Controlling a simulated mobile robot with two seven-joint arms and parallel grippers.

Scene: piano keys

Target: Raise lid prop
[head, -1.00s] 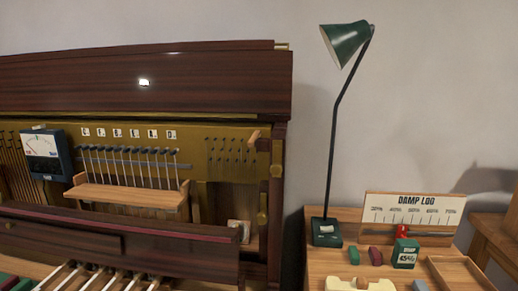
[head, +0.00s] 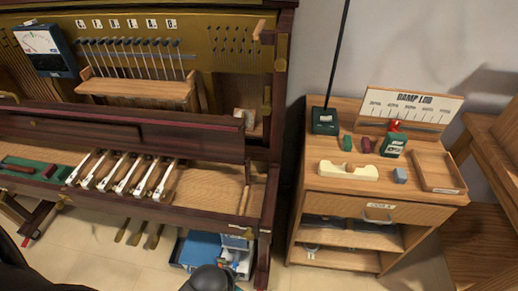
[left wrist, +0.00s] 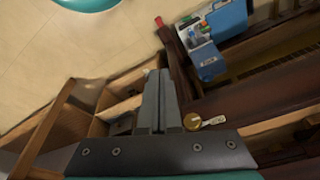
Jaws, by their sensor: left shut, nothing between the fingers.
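The upright piano (head: 190,125) stands open at the left of the head view, with its brass-coloured inner plate showing. I cannot tell whether either is the lid prop. The top lid is outside the head view. My right gripper is not seen.
A side cabinet (head: 375,215) stands right of the piano, bearing a damp log board (head: 410,106), a lamp base (head: 325,121) and small items. White key levers (head: 122,175) lie at the piano's front. A blue case (head: 200,248) sits on the floor below.

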